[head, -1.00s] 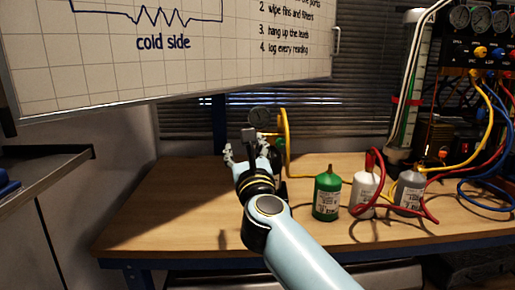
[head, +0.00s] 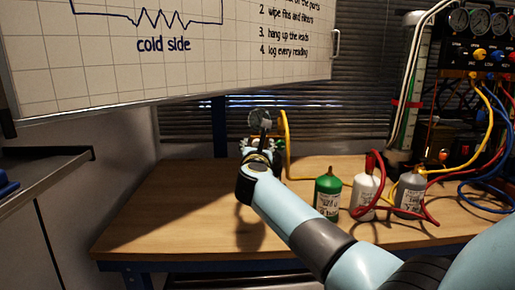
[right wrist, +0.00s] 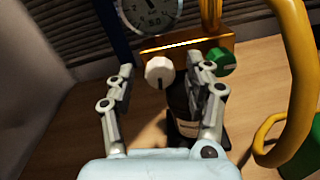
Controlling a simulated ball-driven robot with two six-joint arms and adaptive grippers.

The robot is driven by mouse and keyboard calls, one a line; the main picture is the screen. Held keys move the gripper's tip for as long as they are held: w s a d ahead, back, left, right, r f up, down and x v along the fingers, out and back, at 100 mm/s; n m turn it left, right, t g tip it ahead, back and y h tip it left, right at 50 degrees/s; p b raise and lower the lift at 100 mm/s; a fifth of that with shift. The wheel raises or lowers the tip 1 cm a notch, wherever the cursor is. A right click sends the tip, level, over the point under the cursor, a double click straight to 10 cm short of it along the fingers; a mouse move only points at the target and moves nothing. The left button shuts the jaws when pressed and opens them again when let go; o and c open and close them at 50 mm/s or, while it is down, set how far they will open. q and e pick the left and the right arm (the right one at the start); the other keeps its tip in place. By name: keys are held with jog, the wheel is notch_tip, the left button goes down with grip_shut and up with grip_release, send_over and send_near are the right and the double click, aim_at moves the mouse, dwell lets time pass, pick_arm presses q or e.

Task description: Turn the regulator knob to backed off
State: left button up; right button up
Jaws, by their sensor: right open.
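In the right wrist view, a brass regulator block (right wrist: 190,48) carries a white round knob (right wrist: 159,71) with a dark pointer mark at its lower edge. A green knob (right wrist: 222,62) sits on its right side, and a dial gauge (right wrist: 150,14) is above. My right gripper (right wrist: 166,78) is open, its fingers to either side of the white knob and apart from it. In the head view my right gripper (head: 262,146) covers most of the regulator; the gauge (head: 261,120) shows above it. My left gripper is not in view.
A yellow hose (head: 286,145) rises beside the regulator. Green (head: 328,197), white (head: 365,190) and grey (head: 409,190) bottles stand right on the wooden bench (head: 170,212), with a red hose among them. A gauge panel (head: 483,45) is at far right. The bench's left is clear.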

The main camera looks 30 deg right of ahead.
grip_shut()
dwell(0.4)
jog(key=n+p, duration=0.3)
jog(key=n, duration=0.2)
jog(key=shift+a+r, duration=0.1)
jog(key=shift+r, duration=0.05)
jog(key=n+p, duration=0.3)
jog(key=n, duration=0.2)
jog(key=shift+w+n, duration=0.1)
jog(key=shift+n, duration=0.2)
jog(key=n+p, duration=0.1)
jog(key=n, duration=0.1)
jog(key=n+p, duration=0.1)
jog(key=n, duration=0.2)
jog(key=shift+a+f+p, duration=0.1)
jog(key=shift+f+p, duration=0.1)
jog(key=shift+p, duration=0.15)
jog(key=shift+f+n+p, duration=0.15)
jog(key=shift+n+p, duration=0.65)
jog(key=shift+n, duration=1.5)
